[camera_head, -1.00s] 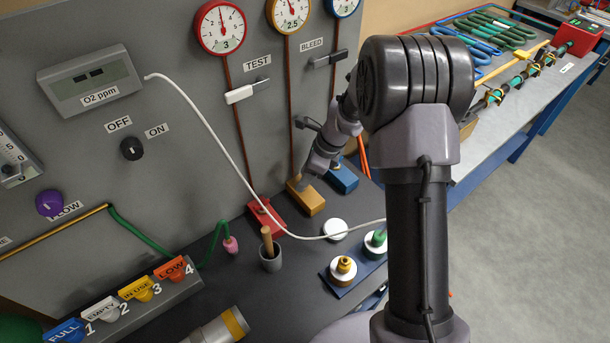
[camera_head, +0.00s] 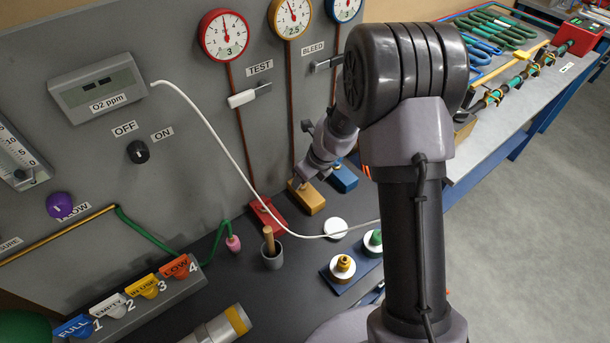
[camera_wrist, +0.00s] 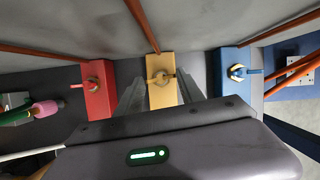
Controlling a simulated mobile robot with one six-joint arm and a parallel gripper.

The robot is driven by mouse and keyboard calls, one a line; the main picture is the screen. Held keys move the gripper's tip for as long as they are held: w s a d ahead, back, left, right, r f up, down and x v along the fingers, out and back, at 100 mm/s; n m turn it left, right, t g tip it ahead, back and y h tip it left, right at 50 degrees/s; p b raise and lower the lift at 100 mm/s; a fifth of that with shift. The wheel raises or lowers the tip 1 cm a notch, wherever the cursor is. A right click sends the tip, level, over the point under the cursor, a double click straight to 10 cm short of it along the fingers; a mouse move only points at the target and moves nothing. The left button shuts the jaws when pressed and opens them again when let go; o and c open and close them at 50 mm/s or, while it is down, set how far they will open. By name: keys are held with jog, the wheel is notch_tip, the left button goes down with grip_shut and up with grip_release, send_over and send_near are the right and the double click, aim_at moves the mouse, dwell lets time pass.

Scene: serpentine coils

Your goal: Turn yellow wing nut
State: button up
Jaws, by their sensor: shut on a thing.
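The yellow wing nut (camera_wrist: 160,77) sits on the yellow block (camera_wrist: 161,101) at the foot of a copper pipe, in the middle of the wrist view. My gripper (camera_wrist: 158,88) is shut on it, with a grey finger on each side. In the head view my gripper (camera_head: 301,183) reaches down to the yellow block (camera_head: 311,201) and hides most of the nut.
A red block (camera_head: 267,216) with its own nut stands to the left, and a blue block (camera_head: 343,178) to the right, both close. A white hose (camera_head: 306,236) runs in front of the blocks. A grey cup (camera_head: 272,256) stands nearer.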

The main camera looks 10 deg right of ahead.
jog(key=shift+w+r, duration=0.1)
dwell(0.3)
jog(key=o, duration=1.1)
jog(key=p+v, duration=0.7)
jog(key=v, duration=1)
jog(key=shift+r+p, duration=0.1)
jog(key=shift+p, duration=0.2)
